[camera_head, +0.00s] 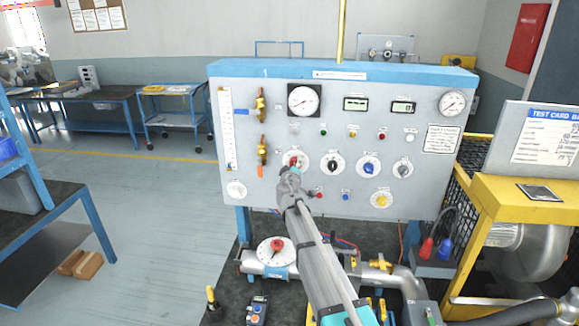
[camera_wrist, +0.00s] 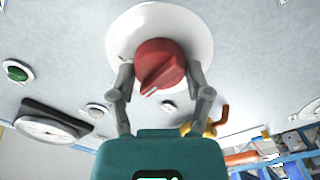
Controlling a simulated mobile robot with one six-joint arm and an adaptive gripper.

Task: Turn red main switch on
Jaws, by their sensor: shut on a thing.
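The red main switch (camera_wrist: 160,62) is a red rotary knob on a round white dial plate (camera_wrist: 203,42), set in the grey panel. In the wrist view its raised ridge slants toward the lower left. My gripper (camera_wrist: 160,73) has one finger on each side of the knob and is shut on it. In the head view the red switch (camera_head: 295,159) is the leftmost of a row of dials, and my gripper (camera_head: 290,176) reaches it from below and covers part of it. The dial markings are too small to read.
The panel (camera_head: 350,195) also carries a black-knob dial (camera_head: 333,163), a blue-knob dial (camera_head: 369,167), gauges and small buttons. Brass valves (camera_head: 262,150) sit just left of the red switch. A yellow frame (camera_head: 500,205) stands right.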

